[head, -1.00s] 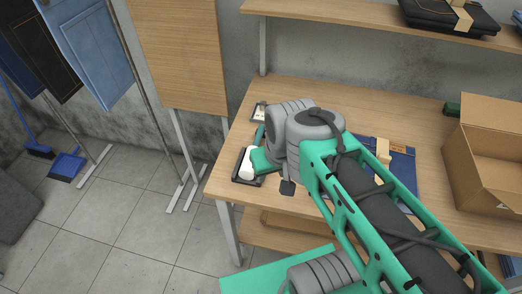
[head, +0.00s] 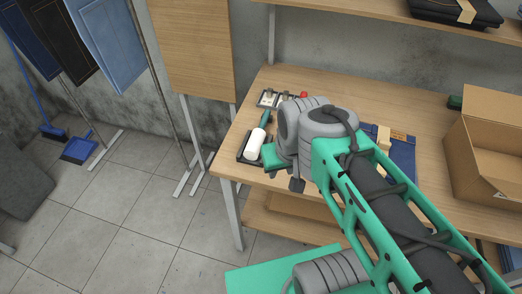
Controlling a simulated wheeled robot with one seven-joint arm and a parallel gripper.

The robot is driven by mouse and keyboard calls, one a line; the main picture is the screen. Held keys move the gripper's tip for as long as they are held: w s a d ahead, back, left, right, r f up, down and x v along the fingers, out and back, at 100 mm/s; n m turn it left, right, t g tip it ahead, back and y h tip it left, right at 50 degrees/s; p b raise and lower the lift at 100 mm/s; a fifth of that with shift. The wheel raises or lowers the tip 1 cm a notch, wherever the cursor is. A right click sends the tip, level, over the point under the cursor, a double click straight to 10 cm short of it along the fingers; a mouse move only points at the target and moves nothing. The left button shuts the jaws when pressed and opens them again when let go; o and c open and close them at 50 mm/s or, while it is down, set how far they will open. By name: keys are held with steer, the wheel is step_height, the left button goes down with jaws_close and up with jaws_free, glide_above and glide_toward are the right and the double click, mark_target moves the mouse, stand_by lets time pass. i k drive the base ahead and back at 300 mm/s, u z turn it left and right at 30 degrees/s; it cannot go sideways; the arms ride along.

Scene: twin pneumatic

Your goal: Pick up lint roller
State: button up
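The lint roller (head: 255,144) has a white head and a teal handle. It lies at the left end of the wooden table, its head over a dark tray (head: 241,157) and its handle pointing to the back. My gripper (head: 280,165) shows only as a green part just right of the roller's head, below the grey wrist joints. A small gap seems to show between it and the roller. The fingertips are hidden or too small to tell apart, so whether they are open or shut is unclear.
A small tray with metal-looking items (head: 269,98) lies behind the roller. Folded blue denim (head: 402,155) lies right of my arm. An open cardboard box (head: 488,150) stands at the right. A shelf (head: 370,20) runs above the table. The table's front left edge is close to the roller.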

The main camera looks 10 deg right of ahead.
mark_target(252, 151)
steer(key=u, duration=1.25)
steer(key=i, duration=0.55)
steer(key=u, duration=0.45)
